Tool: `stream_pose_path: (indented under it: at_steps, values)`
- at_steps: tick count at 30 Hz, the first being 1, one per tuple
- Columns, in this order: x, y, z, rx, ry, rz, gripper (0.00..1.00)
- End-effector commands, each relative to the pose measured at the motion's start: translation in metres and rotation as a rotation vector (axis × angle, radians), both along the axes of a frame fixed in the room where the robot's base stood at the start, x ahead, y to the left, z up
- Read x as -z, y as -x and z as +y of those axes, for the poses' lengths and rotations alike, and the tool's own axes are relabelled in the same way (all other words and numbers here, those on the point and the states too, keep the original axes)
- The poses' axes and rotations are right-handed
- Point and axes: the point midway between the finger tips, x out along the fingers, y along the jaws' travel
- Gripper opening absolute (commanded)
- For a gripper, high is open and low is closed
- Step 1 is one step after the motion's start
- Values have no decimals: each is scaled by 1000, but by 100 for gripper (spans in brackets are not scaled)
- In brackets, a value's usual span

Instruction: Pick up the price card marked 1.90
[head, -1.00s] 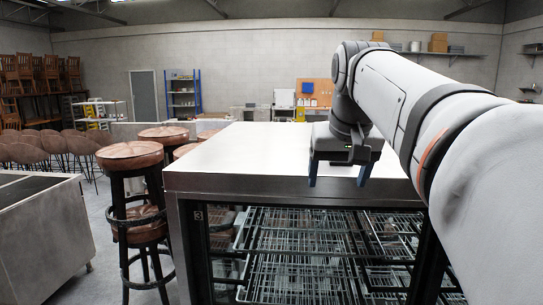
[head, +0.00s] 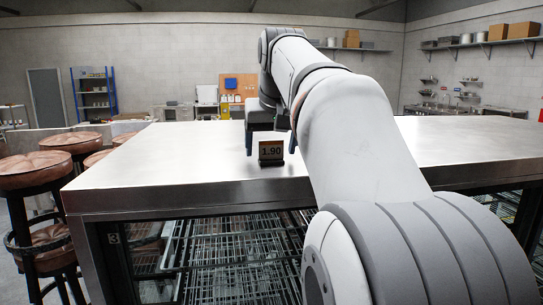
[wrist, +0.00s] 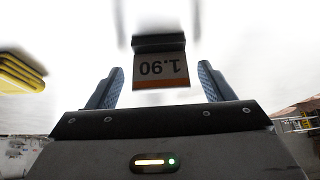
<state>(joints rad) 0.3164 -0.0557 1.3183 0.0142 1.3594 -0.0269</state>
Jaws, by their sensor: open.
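The price card marked 1.90 (head: 271,151) stands upright on the steel counter top (head: 180,150), in a dark holder. In the wrist view the card (wrist: 160,69) appears upside down, with an orange strip along one edge. My gripper (head: 270,145) is open just beyond the card in the head view, with one blue finger to each side of it. In the wrist view the card lies between the two open fingers of my gripper (wrist: 160,80), with a gap on each side. Neither finger seems to touch it.
A yellow object (wrist: 20,72) lies left of the fingers in the wrist view. Wire racks (head: 240,260) fill the space under the counter. Round-topped stools (head: 50,145) stand at the left. The counter's left part is clear.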

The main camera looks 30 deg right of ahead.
Motion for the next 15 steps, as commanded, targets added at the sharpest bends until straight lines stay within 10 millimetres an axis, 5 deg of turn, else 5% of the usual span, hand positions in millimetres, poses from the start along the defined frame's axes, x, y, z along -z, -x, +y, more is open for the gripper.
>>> stream_pose_path:
  at_steps: [10,15]
  values:
    - [9,-5,0,-4,0,-1,75]
    - [9,-5,0,-4,0,-1,61]
